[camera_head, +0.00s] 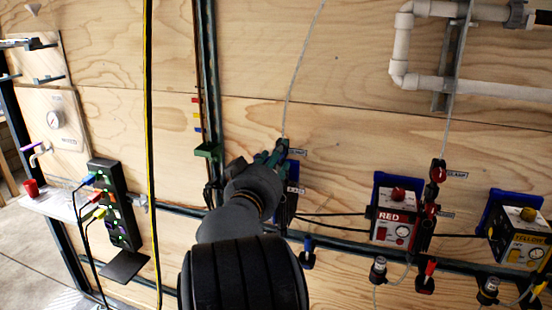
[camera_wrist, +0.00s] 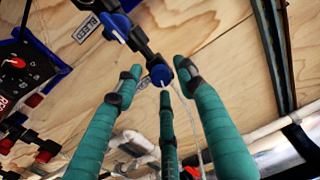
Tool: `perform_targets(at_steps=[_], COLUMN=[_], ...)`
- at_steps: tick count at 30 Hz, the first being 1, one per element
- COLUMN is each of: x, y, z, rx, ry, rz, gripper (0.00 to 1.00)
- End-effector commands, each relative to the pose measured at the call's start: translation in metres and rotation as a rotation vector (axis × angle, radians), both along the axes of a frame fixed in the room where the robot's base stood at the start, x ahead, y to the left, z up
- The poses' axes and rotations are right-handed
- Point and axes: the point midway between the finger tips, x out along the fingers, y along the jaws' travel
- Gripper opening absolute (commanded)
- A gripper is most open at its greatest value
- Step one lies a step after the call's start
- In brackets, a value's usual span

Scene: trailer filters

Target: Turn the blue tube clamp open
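The blue tube clamp (camera_wrist: 160,75) shows as a round blue knob with a pale mark at the end of a black fitting in the wrist view. My gripper (camera_wrist: 160,80) has three teal fingers spread around this knob, with a tip on either side and one below it. The fingers look open, with gaps to the knob; I cannot tell whether any tip touches it. In the head view my gripper (camera_head: 272,156) is at the wall below the thin clear tube, and it and my arm hide most of the clamp.
A second blue knob (camera_wrist: 117,27) with a white pointer sits close by, beside a BLEED label (camera_wrist: 87,29). The red unit (camera_head: 395,220) and yellow unit (camera_head: 520,240) stand to the right. A yellow-black vertical cable (camera_head: 149,150) and power strip (camera_head: 113,205) are left.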

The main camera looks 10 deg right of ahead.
Motion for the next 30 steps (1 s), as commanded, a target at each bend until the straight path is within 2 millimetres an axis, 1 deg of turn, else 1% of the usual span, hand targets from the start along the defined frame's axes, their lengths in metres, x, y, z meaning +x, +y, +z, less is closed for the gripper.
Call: perform_targets(at_steps=[2, 19, 30], x=[-0.0001, -0.0003, -0.0006], y=[0.0, 0.0, -0.0002], z=[0.0, -0.0015, -0.0034], rx=[0.0, 0.002, 0.005], ry=[0.0, 0.003, 0.006], rz=[0.0, 0.0, -0.001], gripper=[0.33, 0.0, 0.0])
